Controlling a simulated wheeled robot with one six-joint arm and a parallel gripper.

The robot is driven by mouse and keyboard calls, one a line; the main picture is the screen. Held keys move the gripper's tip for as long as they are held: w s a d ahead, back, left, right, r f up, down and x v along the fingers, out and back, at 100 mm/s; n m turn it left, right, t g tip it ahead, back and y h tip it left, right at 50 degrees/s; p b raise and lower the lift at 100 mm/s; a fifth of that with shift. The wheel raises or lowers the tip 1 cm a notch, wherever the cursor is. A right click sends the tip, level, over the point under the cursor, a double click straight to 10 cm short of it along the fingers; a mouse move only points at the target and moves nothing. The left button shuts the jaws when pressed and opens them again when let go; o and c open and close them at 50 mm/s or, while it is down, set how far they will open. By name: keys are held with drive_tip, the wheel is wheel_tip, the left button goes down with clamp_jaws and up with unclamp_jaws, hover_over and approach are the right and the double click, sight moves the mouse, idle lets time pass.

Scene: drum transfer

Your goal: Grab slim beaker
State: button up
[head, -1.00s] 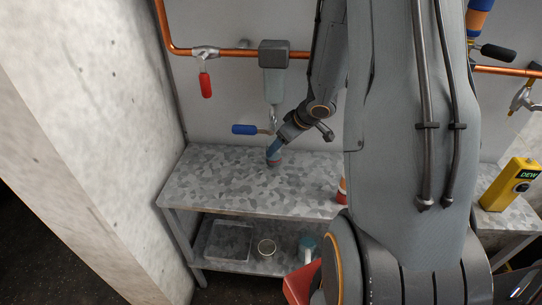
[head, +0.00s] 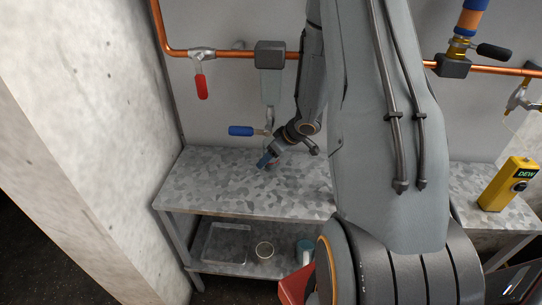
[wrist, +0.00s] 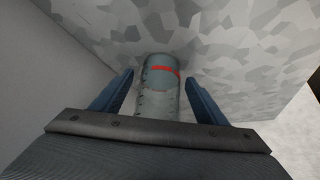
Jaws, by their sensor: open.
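The slim beaker (wrist: 157,88) is a clear, greyish cylinder with a red band and small dark marks. In the wrist view it stands between the two blue fingers of my gripper (wrist: 159,76), which are open. A gap shows on each side of the beaker. In the head view my gripper (head: 264,160) is low over the upper metal shelf (head: 215,178). The beaker cannot be made out clearly there.
A red container (head: 296,286) is below. A blue-handled valve (head: 241,131) is on the wall behind. The shelf's left part is clear.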

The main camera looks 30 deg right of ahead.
drive_tip(key=c, duration=1.2)
drive_tip(key=shift+r, duration=0.15)
drive_tip(key=shift+r, duration=1.7)
drive_tip(key=s+a+b, duration=0.1)
drive_tip(key=s+a, duration=0.2)
drive_tip(key=s, duration=0.1)
drive_tip(key=s+a+b, duration=0.1)
drive_tip(key=s+a, duration=0.2)
drive_tip(key=s, duration=0.1)
drive_tip(key=s+a+b, duration=0.1)
drive_tip(key=s+a, duration=0.1)
drive_tip(key=s, duration=0.2)
drive_tip(key=shift+s+a, duration=0.4)
drive_tip(key=shift+s+a+p, duration=0.6)
drive_tip(key=shift+s+p, duration=0.3)
drive_tip(key=shift+p, duration=0.35)
